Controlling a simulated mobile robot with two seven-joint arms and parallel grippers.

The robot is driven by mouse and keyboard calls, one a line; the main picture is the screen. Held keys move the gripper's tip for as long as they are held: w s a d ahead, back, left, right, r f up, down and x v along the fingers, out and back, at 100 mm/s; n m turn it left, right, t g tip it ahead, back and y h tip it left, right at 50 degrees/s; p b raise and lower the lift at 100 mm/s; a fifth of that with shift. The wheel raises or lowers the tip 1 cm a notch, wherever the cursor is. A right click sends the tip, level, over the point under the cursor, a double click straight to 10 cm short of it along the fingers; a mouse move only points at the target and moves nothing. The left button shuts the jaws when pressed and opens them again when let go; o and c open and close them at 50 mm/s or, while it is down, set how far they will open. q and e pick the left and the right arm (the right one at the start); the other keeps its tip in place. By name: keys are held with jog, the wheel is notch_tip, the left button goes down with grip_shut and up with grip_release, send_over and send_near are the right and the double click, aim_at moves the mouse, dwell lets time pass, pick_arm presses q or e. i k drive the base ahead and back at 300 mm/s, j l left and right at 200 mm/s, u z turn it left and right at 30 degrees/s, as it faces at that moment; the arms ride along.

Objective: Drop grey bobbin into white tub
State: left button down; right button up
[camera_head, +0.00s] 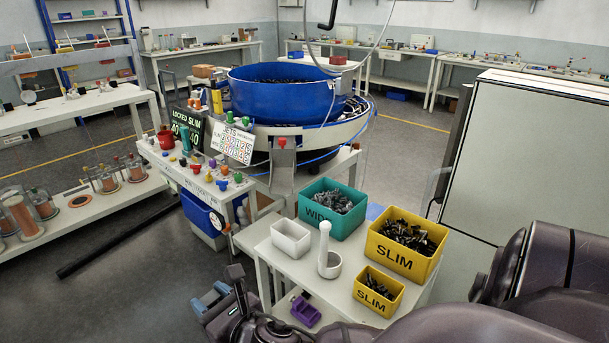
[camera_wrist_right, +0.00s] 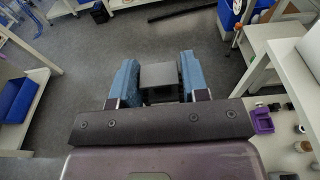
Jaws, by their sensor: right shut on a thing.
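The white tub (camera_head: 291,238) is an open, empty-looking box on the left part of the small white table. My right gripper (camera_head: 212,299) is left of that table and lower in the picture, over the floor. In the right wrist view its blue fingers are shut on a grey block-like thing, the grey bobbin (camera_wrist_right: 159,76), with a darker part below its flat top. The bobbin is hard to make out in the head view. The gripper and bobbin are apart from the tub. My left gripper is not in view.
A teal WIDE bin (camera_head: 309,225) and yellow SLIM bins (camera_head: 381,255) (camera_head: 366,299) hold dark parts on the small table. A purple holder (camera_head: 305,312) is lower down. A blue bowl feeder (camera_head: 275,100) stands behind.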

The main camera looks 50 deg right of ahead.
aim_at(291, 249)
jog(key=i+j+z, duration=0.15)
jog(key=z, duration=0.25)
jog(key=i+j+z, duration=0.15)
jog(key=j+z, duration=0.2)
jog(key=i+j+z, duration=0.15)
jog(key=z, duration=0.25)
jog(key=j+z, duration=0.4)
jog(key=i+j+z, duration=0.15)
jog(key=j, duration=0.15)
jog(key=j+z, duration=0.2)
